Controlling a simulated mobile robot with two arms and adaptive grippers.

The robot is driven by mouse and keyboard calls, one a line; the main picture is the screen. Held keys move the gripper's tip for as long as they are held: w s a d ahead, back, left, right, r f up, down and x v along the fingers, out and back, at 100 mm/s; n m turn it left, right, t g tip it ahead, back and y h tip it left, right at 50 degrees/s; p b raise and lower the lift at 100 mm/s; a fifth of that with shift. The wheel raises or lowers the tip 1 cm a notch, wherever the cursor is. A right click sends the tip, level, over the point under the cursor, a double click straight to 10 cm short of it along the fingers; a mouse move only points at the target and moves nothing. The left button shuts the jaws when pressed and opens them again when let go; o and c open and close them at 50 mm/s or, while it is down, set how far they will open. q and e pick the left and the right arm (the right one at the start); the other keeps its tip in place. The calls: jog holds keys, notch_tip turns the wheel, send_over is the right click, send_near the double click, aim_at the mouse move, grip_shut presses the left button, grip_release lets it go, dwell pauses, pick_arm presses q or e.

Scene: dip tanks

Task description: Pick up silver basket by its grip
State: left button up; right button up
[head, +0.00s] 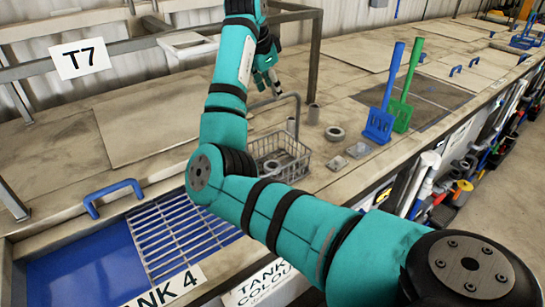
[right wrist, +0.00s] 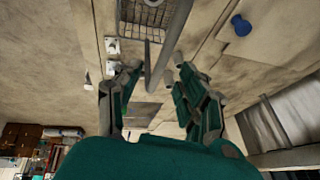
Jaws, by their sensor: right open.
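The silver wire basket (head: 300,164) stands on the worktop in the head view, partly hidden by my right arm. Round grey parts lie in it. Its grip (head: 297,108) rises as a bent bar above it. My right gripper (head: 268,86) is open and points down just above the grip's horizontal bar. In the right wrist view the basket (right wrist: 146,14) is at the top edge and the grip bar (right wrist: 175,45) runs down between the open fingers (right wrist: 157,75) of my gripper. I cannot tell whether they touch it. My left gripper is not in view.
A grey ring (head: 334,133), a short tube (head: 313,114) and two small square pieces (head: 337,163) lie right of the basket. Blue (head: 379,124) and green (head: 400,112) scoops stand farther right. A blue tank with a grating (head: 175,232) is at front left. A metal frame (head: 316,60) stands behind.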

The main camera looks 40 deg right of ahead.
aim_at(273, 101)
jog(key=p+x, duration=0.3)
jog(key=x, duration=0.2)
jog(key=shift+w, duration=0.1)
jog(key=shift+f, duration=0.2)
jog(key=shift+f, duration=0.25)
jog(key=shift+c, duration=0.5)
grip_shut()
